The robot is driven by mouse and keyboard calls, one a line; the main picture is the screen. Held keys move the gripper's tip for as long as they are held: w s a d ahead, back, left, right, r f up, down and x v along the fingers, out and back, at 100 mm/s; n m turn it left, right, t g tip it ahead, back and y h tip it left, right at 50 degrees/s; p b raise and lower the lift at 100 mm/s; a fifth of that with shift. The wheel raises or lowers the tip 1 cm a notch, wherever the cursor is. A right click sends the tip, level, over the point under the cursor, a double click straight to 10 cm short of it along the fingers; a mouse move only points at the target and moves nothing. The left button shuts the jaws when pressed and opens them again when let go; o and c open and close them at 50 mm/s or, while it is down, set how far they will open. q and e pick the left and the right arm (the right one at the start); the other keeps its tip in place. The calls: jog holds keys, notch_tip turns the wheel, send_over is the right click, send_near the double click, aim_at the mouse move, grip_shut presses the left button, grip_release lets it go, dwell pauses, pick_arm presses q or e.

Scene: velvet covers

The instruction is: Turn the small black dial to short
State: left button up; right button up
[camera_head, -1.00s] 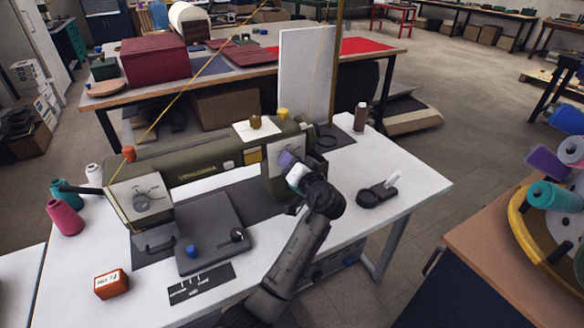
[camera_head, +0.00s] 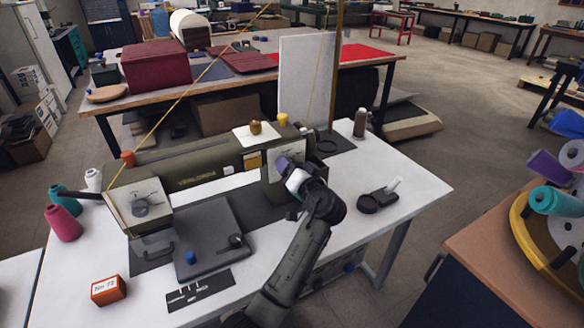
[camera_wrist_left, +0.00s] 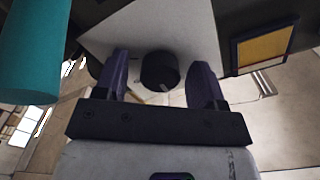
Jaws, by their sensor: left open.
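A small round black dial (camera_wrist_left: 159,71) with a pale mark on its rim sits on a pale plate (camera_wrist_left: 190,28) in the left wrist view. My left gripper (camera_wrist_left: 163,84) is open, with its purple fingers on either side of the dial; I cannot tell whether they touch it. In the head view my left gripper (camera_head: 290,169) is at the pale plate on the right end of the olive sewing machine (camera_head: 205,170) and hides that dial. No lettering for short can be read. My right gripper is not in view.
A yellow panel (camera_head: 253,161) is close beside my gripper.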

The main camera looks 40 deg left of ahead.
pick_arm(q)
jog(key=shift+s+d, duration=0.2)
jog(key=shift+d, duration=0.25)
jog(key=p+v, duration=0.3)
jog(key=v, duration=1)
jog(key=shift+w, duration=0.1)
